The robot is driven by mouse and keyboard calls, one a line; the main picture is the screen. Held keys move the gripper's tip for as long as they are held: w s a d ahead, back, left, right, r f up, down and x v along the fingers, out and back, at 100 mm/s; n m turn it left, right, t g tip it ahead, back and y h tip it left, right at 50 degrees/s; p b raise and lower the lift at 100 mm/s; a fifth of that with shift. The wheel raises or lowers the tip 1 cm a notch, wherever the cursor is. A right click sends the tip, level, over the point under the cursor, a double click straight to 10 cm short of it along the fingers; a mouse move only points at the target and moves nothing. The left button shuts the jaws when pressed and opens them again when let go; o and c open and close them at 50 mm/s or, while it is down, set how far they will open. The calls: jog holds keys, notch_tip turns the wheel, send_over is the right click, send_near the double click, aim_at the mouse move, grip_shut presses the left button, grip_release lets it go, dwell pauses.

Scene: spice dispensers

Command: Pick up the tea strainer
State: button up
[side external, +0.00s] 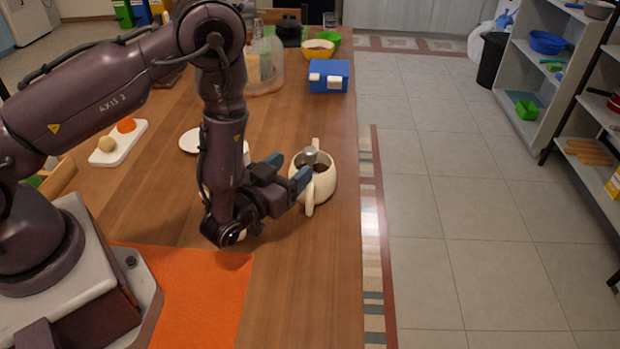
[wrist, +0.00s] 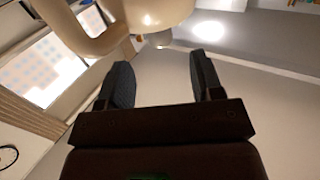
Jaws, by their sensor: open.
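A cream teapot (side external: 325,188) with a handle and a dark opening stands near the right edge of the wooden table. A small silver piece, seemingly the tea strainer (side external: 311,155), shows at its opening; how it sits there is unclear. In the wrist view, the teapot (wrist: 100,38) fills the top and a grey rounded bit of the strainer (wrist: 160,39) shows beside it, beyond the gap between my fingers. My gripper (side external: 288,170) is open and level with the teapot, just to its left. In the wrist view its fingers (wrist: 160,68) are apart with nothing between them.
A blue box (side external: 329,75) and a yellow bowl (side external: 318,49) stand further back. A white plate (side external: 190,141) and a white tray (side external: 118,146) lie to the left. An orange mat (side external: 200,290) covers the front. Bare table lies in front of the teapot.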

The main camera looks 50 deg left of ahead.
aim_at(306, 154)
jog(key=x, duration=0.7)
jog(key=shift+r, duration=0.1)
grip_shut()
jog(key=shift+r, duration=0.1)
